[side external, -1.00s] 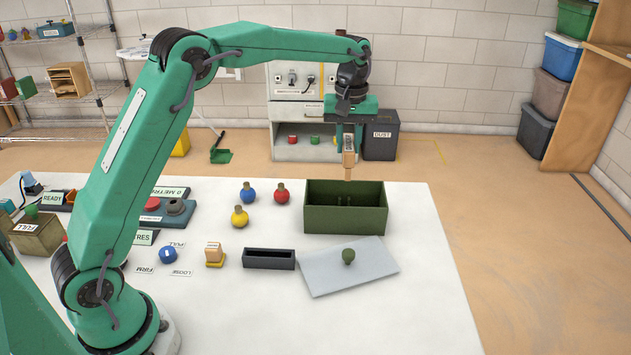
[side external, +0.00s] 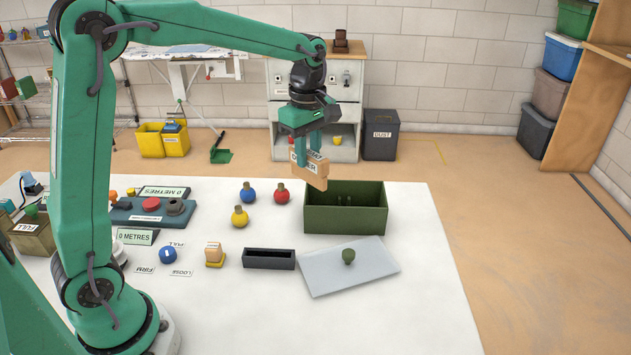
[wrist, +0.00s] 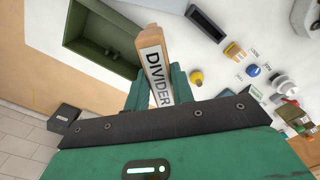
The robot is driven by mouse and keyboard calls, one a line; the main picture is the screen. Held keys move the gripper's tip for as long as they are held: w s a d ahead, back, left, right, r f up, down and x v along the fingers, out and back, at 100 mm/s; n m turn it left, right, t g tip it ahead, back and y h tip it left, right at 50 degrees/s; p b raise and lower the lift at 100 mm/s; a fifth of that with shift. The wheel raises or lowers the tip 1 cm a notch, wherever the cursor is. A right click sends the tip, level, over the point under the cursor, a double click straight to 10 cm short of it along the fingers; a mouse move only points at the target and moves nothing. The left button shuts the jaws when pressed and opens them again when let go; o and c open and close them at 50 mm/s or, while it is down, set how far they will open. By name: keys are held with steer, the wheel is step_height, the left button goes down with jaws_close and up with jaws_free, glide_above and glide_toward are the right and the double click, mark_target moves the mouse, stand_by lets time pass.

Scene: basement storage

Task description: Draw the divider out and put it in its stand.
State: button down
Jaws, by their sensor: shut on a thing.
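The divider (side external: 313,172) is a tan board with a label reading DIVIDER, which is readable in the wrist view (wrist: 153,62). My gripper (side external: 308,153) is shut on its upper part. It holds the divider tilted in the air above the back left of the green box (side external: 345,221), apart from the table. The box is open, with slot rails inside, and also shows in the wrist view (wrist: 103,60). The stand appears to be the black slotted holder (side external: 268,262), empty, on the table in front of the box; it also shows in the wrist view (wrist: 206,25).
A grey lid (side external: 325,278) with a green knob lies right of the stand. Left of the stand are a stamp-like block on a yellow base (side external: 214,256) and a blue knob (side external: 168,255). Blue (side external: 248,195), red (side external: 282,195) and yellow (side external: 240,217) round pieces stand behind.

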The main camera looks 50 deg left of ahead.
steer(key=s+f+n, duration=0.2)
steer(key=s+n, duration=0.6)
steer(key=s, duration=0.4)
steer(key=shift+n, duration=0.3)
steer(key=shift+a+f, duration=0.1)
steer(key=shift+f, duration=2.3)
steer(key=shift+f, duration=0.1)
steer(key=shift+f, duration=2.75)
steer(key=shift+f, duration=2.3)
steer(key=c, duration=1.1)
jaws_free()
steer(key=shift+r, duration=0.2)
